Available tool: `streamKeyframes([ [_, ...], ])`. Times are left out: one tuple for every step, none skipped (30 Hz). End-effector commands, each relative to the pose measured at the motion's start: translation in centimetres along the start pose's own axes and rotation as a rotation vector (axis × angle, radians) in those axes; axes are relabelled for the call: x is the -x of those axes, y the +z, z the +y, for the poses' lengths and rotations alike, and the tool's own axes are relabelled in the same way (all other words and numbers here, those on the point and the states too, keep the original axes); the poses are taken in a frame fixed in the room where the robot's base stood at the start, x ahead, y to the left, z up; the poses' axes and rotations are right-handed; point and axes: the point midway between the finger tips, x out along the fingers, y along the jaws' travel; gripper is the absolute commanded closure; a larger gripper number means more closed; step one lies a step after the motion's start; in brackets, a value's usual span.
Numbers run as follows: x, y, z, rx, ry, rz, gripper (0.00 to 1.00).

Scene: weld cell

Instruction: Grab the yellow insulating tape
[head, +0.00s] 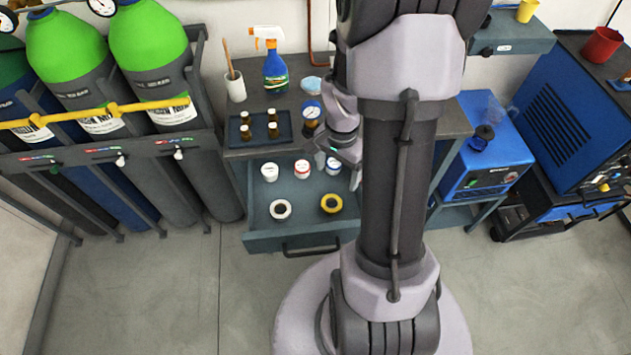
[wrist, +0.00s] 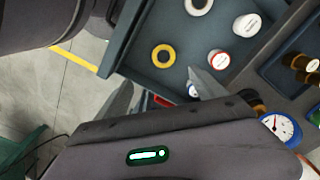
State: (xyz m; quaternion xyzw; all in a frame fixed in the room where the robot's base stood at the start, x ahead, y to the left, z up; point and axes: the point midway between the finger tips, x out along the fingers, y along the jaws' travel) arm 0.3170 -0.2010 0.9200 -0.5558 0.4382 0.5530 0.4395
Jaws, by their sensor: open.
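The yellow insulating tape (head: 323,206) lies flat in the open drawer (head: 262,238), at its front right. In the wrist view the tape (wrist: 154,56) shows whole, a little beyond the two fingertips. My gripper (head: 338,172) is open and empty, above the drawer and behind the tape in the head view. In the wrist view my gripper (wrist: 160,80) has its fingers spread apart, with neither touching the tape.
A white tape roll (head: 273,210) lies left of the yellow one. Several white-lidded jars, including a red-banded one (head: 302,168), stand behind. A tray (head: 236,138) of brown bottles, a spray bottle (head: 275,72) and a gauge (head: 311,112) are on the bench.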

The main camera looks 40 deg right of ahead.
Motion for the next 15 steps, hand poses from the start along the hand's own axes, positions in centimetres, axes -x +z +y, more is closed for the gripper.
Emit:
streamKeyframes([
  [-2.2, 0.1, 0.1, 0.001, 0.004, -0.004, 0.20],
  [-3.2, 0.1, 0.1, 0.001, 0.004, -0.005, 0.20],
  [-4.6, 0.2, 0.1, 0.002, 0.005, -0.005, 0.20],
  [-5.5, 0.2, 0.1, 0.003, 0.004, -0.004, 0.20],
  [-6.4, 0.2, 0.1, 0.002, 0.004, -0.005, 0.20],
  [-7.5, 0.2, 0.0, 0.002, 0.003, -0.004, 0.20],
  [-8.3, 0.2, 0.0, 0.002, 0.004, -0.005, 0.20],
  [-8.9, 0.1, 0.0, 0.002, 0.003, -0.003, 0.20],
  [-9.7, 0.1, 0.0, 0.002, 0.003, -0.004, 0.20],
  [-10.1, 0.1, 0.0, 0.003, 0.003, -0.003, 0.20],
  [-10.4, 0.1, -0.1, 0.004, 0.002, -0.002, 0.20],
  [-10.7, 0.1, -0.1, 0.003, 0.001, -0.002, 0.20],
  [-10.8, 0.1, -0.1, 0.003, 0.001, -0.002, 0.20],
  [-11.0, 0.1, -0.1, 0.003, 0.001, -0.002, 0.20],
  [-11.4, 0.1, -0.2, 0.004, 0.001, -0.002, 0.20],
])
